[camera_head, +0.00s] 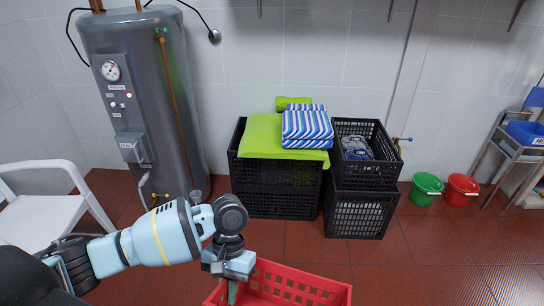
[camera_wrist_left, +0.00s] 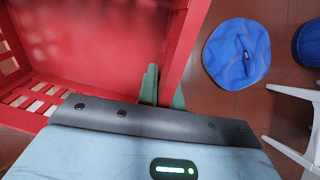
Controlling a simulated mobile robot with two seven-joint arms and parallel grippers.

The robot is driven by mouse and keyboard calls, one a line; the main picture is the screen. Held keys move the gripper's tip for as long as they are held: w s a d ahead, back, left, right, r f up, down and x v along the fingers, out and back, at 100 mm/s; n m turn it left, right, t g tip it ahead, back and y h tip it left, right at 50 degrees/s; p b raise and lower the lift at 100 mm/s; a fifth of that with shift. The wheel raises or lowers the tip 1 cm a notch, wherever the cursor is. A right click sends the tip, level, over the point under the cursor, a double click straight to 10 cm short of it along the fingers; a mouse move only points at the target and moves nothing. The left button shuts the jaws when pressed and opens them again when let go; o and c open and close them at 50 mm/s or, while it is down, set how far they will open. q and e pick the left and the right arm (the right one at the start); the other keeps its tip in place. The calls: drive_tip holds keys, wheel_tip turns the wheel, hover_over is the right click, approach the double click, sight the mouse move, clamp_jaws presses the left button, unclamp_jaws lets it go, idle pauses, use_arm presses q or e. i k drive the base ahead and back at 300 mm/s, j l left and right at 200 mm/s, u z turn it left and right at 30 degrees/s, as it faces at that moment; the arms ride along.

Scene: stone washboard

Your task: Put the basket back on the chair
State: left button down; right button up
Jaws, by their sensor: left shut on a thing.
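The red plastic basket (camera_head: 300,284) shows at the bottom centre of the head view, cut off by the lower edge. My left gripper (camera_head: 233,288) is at its left rim, shut on the basket wall. In the left wrist view the basket (camera_wrist_left: 95,40) fills the upper left, and the green fingers of my left gripper (camera_wrist_left: 160,88) sit on both sides of its wall. The basket looks empty where I see inside. The white plastic chair (camera_head: 45,212) stands at the left of the head view. Its edge also shows in the left wrist view (camera_wrist_left: 298,150). My right gripper is not in view.
Black crates (camera_head: 268,190) with green and striped towels (camera_head: 306,124) stand by the back wall. A grey boiler (camera_head: 150,90) stands behind the chair. Green (camera_head: 426,188) and red buckets (camera_head: 459,190) are at right. A round blue object (camera_wrist_left: 237,54) lies on the floor.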

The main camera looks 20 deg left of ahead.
sight(31, 226)
drive_tip(key=i+u, duration=0.35)
drive_tip(key=i, duration=0.15)
drive_tip(key=i+u, duration=0.3)
drive_tip(key=i, duration=0.25)
drive_tip(key=i+u, duration=0.4)
drive_tip(key=i+l+u, duration=0.1)
drive_tip(key=i+u, duration=0.3)
drive_tip(key=i, duration=0.15)
drive_tip(key=i+u, duration=0.4)
drive_tip(key=i+l+u, duration=0.35)
drive_tip(key=i+j, duration=0.1)
